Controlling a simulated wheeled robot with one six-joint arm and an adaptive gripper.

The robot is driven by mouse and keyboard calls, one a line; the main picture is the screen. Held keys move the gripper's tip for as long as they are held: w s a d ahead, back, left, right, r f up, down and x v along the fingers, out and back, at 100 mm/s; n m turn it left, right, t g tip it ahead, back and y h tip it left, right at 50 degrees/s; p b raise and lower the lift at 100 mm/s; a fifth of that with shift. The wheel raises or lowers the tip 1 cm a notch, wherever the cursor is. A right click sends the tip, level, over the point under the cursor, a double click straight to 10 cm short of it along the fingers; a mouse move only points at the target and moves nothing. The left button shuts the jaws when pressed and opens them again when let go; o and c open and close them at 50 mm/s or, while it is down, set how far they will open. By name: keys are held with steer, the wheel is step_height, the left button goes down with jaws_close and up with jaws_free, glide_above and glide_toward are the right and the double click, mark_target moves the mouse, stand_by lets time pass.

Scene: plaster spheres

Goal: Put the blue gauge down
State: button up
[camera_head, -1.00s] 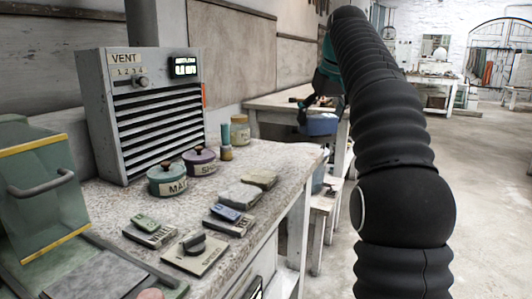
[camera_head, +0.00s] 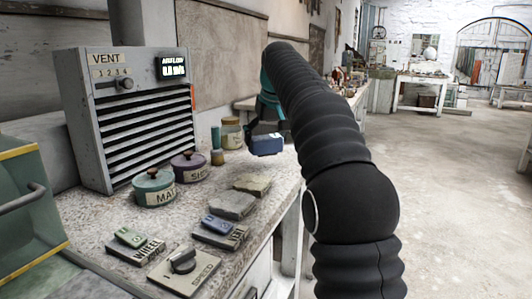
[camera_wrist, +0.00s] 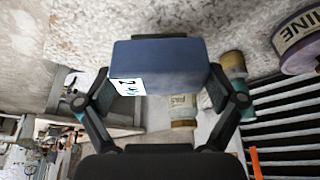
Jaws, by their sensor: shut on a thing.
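The blue gauge (camera_head: 266,145) is a small blue block, held above the right back part of the speckled worktop (camera_head: 108,210). My gripper (camera_head: 265,132) is shut on it. In the wrist view the gauge (camera_wrist: 165,62) sits between the two fingers, with a white label on its lower left corner. The worktop surface shows behind it, and the gap between them is hard to judge.
A jar (camera_head: 232,134) and small bottles stand left of the gauge. Green (camera_head: 154,188) and purple (camera_head: 190,167) lidded pots stand before the vent unit (camera_head: 125,115). Stone slabs (camera_head: 232,204), switch blocks (camera_head: 218,228) and a knob plate (camera_head: 183,270) lie in front.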

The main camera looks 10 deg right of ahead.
mark_target(266, 152)
steer(key=shift+f+b, duration=0.65)
steer(key=shift+f, duration=1.35)
steer(key=o, duration=0.7)
steer(key=shift+f, duration=0.1)
steer(key=a+p+v, duration=0.1)
steer(key=p+v, duration=0.1)
steer(key=v, duration=1)
steer(key=s+f, duration=0.2)
steer(key=s, duration=0.7)
steer(key=shift+m+t+h, duration=0.4)
steer(key=shift+m+t, duration=0.1)
steer(key=shift+m, duration=0.4)
steer(key=s+f, duration=1.2)
steer(key=s, duration=0.1)
steer(key=s+f, duration=1.3)
steer(key=shift+s+d+f, duration=0.1)
steer(key=shift+s+f, duration=0.15)
steer(key=shift+f, duration=0.05)
